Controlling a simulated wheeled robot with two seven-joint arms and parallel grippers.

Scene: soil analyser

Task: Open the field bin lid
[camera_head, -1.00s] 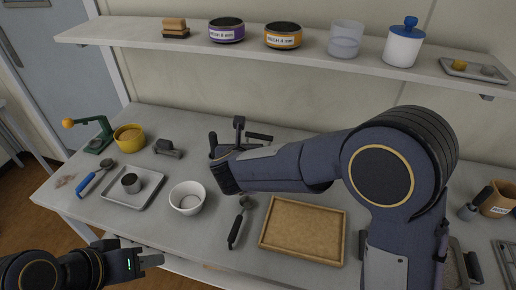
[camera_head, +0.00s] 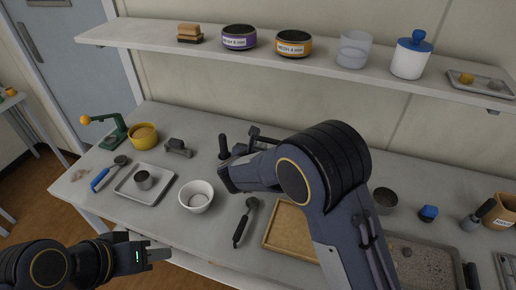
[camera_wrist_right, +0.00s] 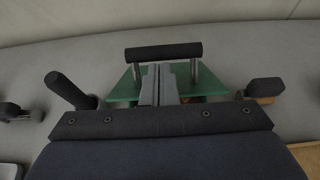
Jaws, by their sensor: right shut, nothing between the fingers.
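A green panel (camera_wrist_right: 207,82) with a black bar handle (camera_wrist_right: 163,51) on grey posts, apparently the field bin lid, shows in the right wrist view. In the head view its black bar (camera_head: 264,138) shows just behind my right gripper, and the rest is mostly hidden. My right gripper (camera_wrist_right: 160,84) is shut and empty, its fingers together over the green panel, pointing at the handle; contact is not clear. My left gripper (camera_head: 158,255) is low at the left, off the table's front edge, holding nothing visible; its finger gap is not clear.
A black upright grip (camera_wrist_right: 70,90) stands left of the green panel. A white bowl (camera_head: 196,197), a black-handled tool (camera_head: 244,222) and a brown tray (camera_head: 283,235) lie in front of my right gripper. A metal tray (camera_head: 126,193) is further left. A shelf (camera_head: 330,62) runs above.

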